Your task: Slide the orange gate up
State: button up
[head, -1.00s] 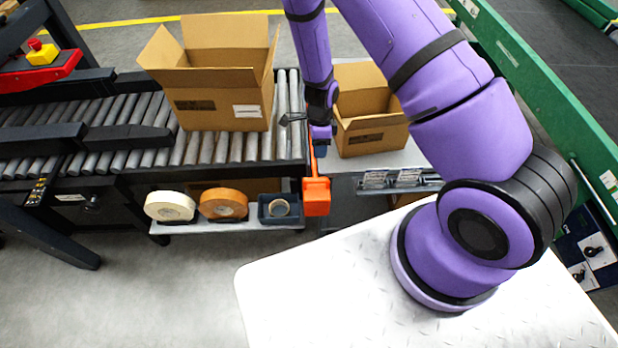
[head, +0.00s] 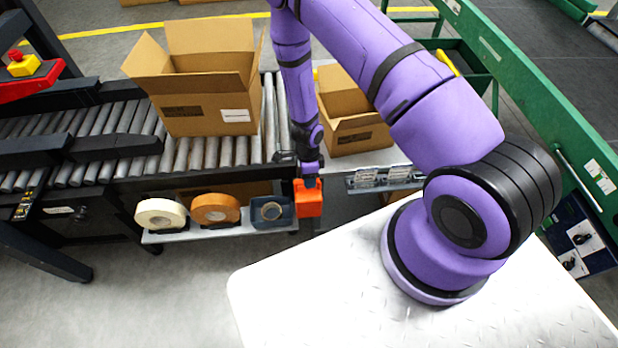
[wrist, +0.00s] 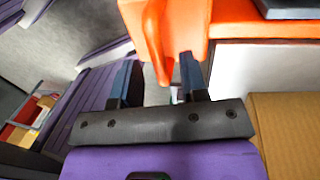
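The orange gate (head: 309,203) stands at the right end of the roller conveyor, near the shelf's right end. In the wrist view the orange gate (wrist: 255,22) fills the top, with an orange projecting part hanging toward my gripper. My gripper (head: 309,181) is just above the orange block in the head view. In the wrist view my gripper (wrist: 158,75) has its two dark fingers apart, with the projecting part in line with the gap between them. I cannot tell whether the fingers touch it. My arm hides the gate's upper part in the head view.
An open cardboard box (head: 211,110) sits on the rollers (head: 240,148), left of my arm. Another open box (head: 355,128) stands to the right. Tape rolls (head: 216,209) lie on the shelf below. A green rail (head: 520,80) runs along the right.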

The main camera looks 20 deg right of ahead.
jog(key=shift+f, duration=0.2)
grip_shut()
jog(key=shift+r, duration=2.75)
grip_release()
notch_tip(320, 180, up, 11)
jog(key=w, duration=0.2)
jog(key=shift+d+f, duration=0.2)
jog(key=shift+d, duration=0.1)
